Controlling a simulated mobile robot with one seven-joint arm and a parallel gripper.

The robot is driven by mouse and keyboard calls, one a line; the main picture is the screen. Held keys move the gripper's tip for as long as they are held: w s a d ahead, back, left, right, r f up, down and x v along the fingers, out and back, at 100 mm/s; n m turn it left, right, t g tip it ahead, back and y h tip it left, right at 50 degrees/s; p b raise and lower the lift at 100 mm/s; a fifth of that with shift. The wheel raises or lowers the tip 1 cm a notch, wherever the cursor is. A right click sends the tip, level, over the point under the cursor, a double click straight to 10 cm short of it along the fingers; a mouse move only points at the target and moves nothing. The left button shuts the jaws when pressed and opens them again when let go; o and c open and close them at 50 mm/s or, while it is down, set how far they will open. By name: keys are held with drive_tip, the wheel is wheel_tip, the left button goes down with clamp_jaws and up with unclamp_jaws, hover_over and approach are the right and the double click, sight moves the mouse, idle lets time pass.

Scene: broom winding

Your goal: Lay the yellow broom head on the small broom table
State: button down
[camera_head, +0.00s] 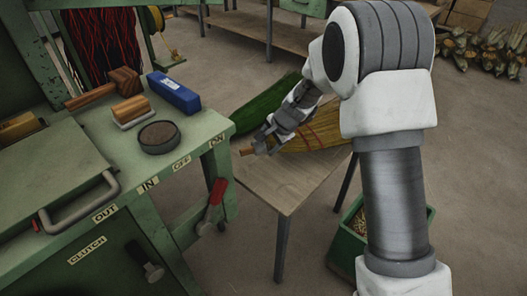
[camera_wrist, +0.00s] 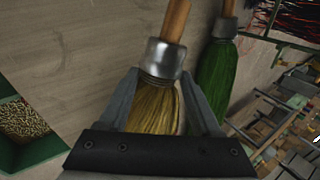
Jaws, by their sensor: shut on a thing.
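The yellow broom head (camera_head: 318,134) is over the small broom table (camera_head: 287,190), with its short wooden stub pointing left toward the green machine. My gripper (camera_head: 266,140) is shut on it near the stub end. In the wrist view, my gripper's fingers (camera_wrist: 160,80) sit on both sides of the yellow broom head (camera_wrist: 153,108), by its metal collar (camera_wrist: 162,58). The pale tabletop (camera_wrist: 75,50) shows behind it. I cannot tell whether the broom touches the table. My arm hides part of its bristle end.
A green broom head (camera_head: 266,104) lies beside the yellow one, on its far side. The green machine bench (camera_head: 190,140) with a red lever (camera_head: 213,200) stands left of the table. A green bin (camera_head: 347,250) stands on the floor at the right. The table's near part is bare.

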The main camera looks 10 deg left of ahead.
drive_tip(key=shift+w+a+f, duration=0.9)
drive_tip(key=shift+w+a, duration=0.2)
wheel_tip(320, 180, down, 4)
drive_tip(key=shift+f+b, duration=0.1)
drive_tip(key=shift+b, duration=1.15)
drive_tip(key=shift+c, duration=1.8)
unclamp_jaws()
drive_tip(key=shift+f, duration=0.1)
